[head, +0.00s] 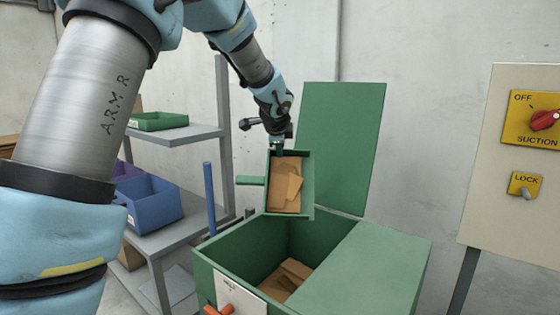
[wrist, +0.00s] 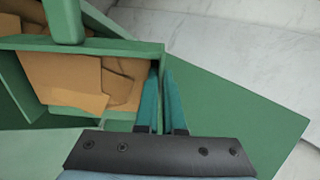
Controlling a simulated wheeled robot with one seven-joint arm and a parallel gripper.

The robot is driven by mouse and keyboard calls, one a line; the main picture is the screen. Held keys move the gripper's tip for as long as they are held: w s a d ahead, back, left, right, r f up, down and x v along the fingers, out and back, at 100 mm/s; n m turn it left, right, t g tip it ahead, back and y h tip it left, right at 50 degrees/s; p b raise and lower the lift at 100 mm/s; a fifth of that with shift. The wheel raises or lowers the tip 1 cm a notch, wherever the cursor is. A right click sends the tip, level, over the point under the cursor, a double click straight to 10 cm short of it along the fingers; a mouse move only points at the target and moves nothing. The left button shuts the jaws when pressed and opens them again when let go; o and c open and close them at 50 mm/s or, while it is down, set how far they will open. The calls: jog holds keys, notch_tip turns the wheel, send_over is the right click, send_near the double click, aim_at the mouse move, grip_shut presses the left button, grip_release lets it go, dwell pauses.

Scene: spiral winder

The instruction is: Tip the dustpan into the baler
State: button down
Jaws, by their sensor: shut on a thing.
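The green dustpan (head: 309,190) hangs steeply tilted above the open left part of the green baler (head: 380,265). Brown cardboard pieces (head: 287,186) are still inside the pan; they also show in the wrist view (wrist: 75,80). Its stub handle (head: 250,180) points left in the head view. My gripper (head: 277,146) is at the pan's upper edge, its teal fingers (wrist: 162,85) shut on the pan's wall. Brown pieces (head: 290,275) lie inside the baler. The baler's lid (head: 340,130) stands open behind the pan.
A grey shelf rack (head: 180,135) with a green tray (head: 158,121) and a blue bin (head: 152,204) stands left. A blue post (head: 209,200) rises beside the baler. A panel with a red suction knob (head: 543,119) and a lock switch (head: 525,186) is at right.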

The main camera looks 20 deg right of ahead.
jog(key=s+a+r+t+h+b, duration=0.1)
jog(key=s+a+r+t+b, duration=0.1)
jog(key=b, duration=1.5)
jog(key=s+a+r+t+h+b, duration=0.2)
jog(key=s+b, duration=0.5)
jog(key=b, duration=1.1)
jog(key=shift+s+a+r+t, duration=0.15)
jog(key=shift+a+r+t, duration=0.3)
jog(key=shift+t, duration=0.65)
dwell(1.8)
